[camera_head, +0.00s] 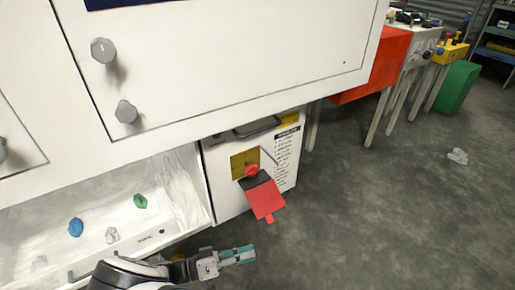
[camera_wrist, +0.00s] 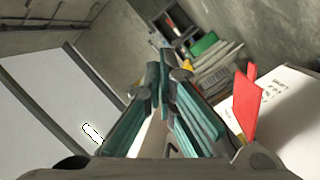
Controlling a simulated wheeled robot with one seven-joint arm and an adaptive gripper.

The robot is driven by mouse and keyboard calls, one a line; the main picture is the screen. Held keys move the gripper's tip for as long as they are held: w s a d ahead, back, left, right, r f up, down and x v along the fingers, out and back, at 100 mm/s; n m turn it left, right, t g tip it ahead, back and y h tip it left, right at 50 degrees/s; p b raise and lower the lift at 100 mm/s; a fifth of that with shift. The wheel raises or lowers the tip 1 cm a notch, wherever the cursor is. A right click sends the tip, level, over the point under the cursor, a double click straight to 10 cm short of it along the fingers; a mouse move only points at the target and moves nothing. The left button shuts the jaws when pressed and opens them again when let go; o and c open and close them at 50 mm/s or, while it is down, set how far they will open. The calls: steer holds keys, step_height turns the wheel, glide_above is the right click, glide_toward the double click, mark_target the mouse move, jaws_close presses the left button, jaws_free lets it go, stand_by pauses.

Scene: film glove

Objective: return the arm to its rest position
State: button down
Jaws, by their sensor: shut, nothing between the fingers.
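My gripper (camera_head: 238,255) is at the bottom of the head view, in front of the white cabinet. Its teal-padded fingers point right and are shut and empty. In the wrist view my gripper's fingers (camera_wrist: 163,80) meet at their tips with nothing between them. A red flap also shows right of the fingers in the wrist view (camera_wrist: 247,100).
The white control box (camera_head: 220,185) has a red button (camera_head: 251,170) on a yellow plate. A white tray area (camera_head: 100,215) at left holds blue (camera_head: 76,228), green (camera_head: 140,201) and pale crumpled pieces. Open grey floor (camera_head: 380,220) lies to the right. Benches and a green bin (camera_head: 457,87) stand behind.

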steer(key=d+r+g+y, duration=0.3)
steer(key=d+r, duration=0.1)
steer(key=r, duration=0.6)
steer(key=d+r+g+y, duration=0.4)
steer(key=r, duration=0.7)
steer(key=d+r+g+y, duration=0.3)
steer(key=d+r, duration=0.2)
steer(key=r, duration=0.5)
steer(key=s+d+r+n+t+y, duration=0.1)
steer(key=s+d+r+n+y, duration=0.15)
steer(key=s+d+r, duration=0.4)
steer(key=s+d+r+n+t+y, duration=0.1)
steer(key=s+d+r+t+y, duration=0.2)
steer(key=s, duration=0.6)
steer(key=s+t+y+p, duration=0.1)
steer(key=s+y, duration=0.1)
steer(key=s, duration=0.5)
step_height(320, 180, up, 40)
steer(key=n+t+p, duration=0.1)
steer(key=t+p, duration=0.3)
steer(key=p, duration=3.4)
steer(key=shift+d, duration=0.1)
